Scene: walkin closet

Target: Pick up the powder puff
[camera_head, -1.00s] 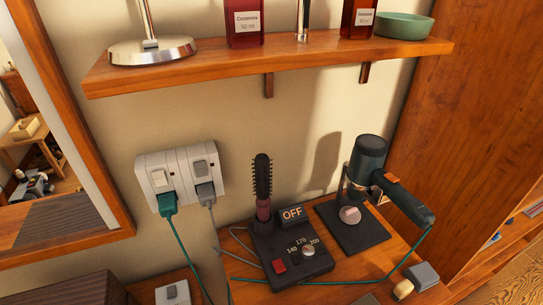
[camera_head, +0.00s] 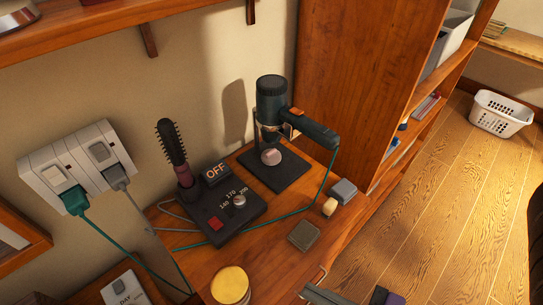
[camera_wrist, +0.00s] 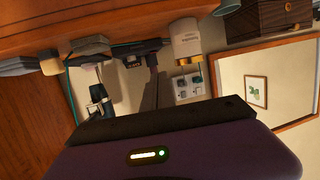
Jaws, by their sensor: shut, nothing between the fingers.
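I cannot tell for sure which thing is the powder puff. A small pinkish round disc (camera_head: 271,157) shows at the black stand under the hair dryer. A small cream rounded piece (camera_head: 330,206) lies on the wooden shelf beside a grey block (camera_head: 343,191). My gripper (camera_wrist: 165,120) fills the bottom of the wrist view as a dark bar and purple housing; it is shut and empty. Parts of it show at the bottom edge of the head view, apart from both small things. Its fingertips are not clearly seen.
A hair dryer (camera_head: 275,102) on its stand, a brush styler (camera_head: 171,147) in a black base, a flat dark square (camera_head: 304,235) and a jar with a yellow top (camera_head: 230,285) crowd the shelf. Cords run across it. Floor to the right is open, with a white basket (camera_head: 501,113).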

